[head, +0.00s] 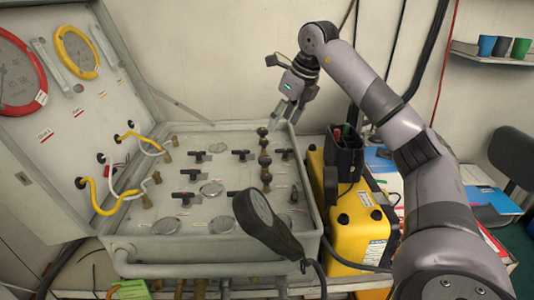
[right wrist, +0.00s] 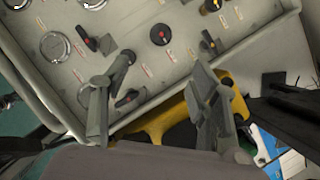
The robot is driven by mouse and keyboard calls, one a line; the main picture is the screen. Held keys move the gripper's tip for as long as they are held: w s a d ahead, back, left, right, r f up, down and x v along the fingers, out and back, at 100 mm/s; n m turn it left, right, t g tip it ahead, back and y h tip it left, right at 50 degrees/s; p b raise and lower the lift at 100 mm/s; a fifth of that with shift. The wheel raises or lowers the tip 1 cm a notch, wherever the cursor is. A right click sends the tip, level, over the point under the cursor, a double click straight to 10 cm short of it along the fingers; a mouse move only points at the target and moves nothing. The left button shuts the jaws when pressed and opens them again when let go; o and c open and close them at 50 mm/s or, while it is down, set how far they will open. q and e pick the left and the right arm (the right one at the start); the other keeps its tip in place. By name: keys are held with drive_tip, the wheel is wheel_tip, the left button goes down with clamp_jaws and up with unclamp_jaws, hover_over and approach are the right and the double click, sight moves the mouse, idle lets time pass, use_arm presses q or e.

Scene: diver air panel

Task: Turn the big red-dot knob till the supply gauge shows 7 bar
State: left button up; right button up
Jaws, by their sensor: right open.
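The grey air panel (head: 225,225) lies in its open case, with black knobs and several round gauges. In the right wrist view, a round black knob with a red dot (right wrist: 160,35) sits on the panel beyond my fingertips. Another dark knob with a red mark (right wrist: 127,97) shows beside the left finger. My right gripper (head: 285,115) is open and empty above the panel's back right corner; its spread fingers also show in the wrist view (right wrist: 165,85). A round gauge (right wrist: 56,46) shows at upper left there; I cannot read its value or tell which is the supply gauge. My left gripper is out of view.
The raised lid (head: 60,130) carries a red-rimmed (head: 42,75) and a yellow-rimmed gauge (head: 78,52). Yellow and white hoses stand at the panel's left. A dark round-headed device (head: 262,212) overhangs its front. A yellow case (head: 350,235) stands close on the right.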

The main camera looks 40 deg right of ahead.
sight(266, 158)
drive_tip(key=p+x, duration=0.1)
drive_tip(key=x, duration=1)
drive_tip(key=shift+f, duration=0.15)
drive_tip(key=x, duration=0.3)
drive_tip(key=shift+d+f+p, duration=0.1)
drive_tip(key=shift+p, duration=0.25)
drive_tip(key=shift+w+f, duration=0.15)
drive_tip(key=shift+f, duration=0.1)
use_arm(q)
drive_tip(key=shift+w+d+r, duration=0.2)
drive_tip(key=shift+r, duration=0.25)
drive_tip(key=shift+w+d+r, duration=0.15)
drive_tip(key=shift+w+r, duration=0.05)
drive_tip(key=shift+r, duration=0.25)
use_arm(e)
drive_tip(key=c, duration=1.2)
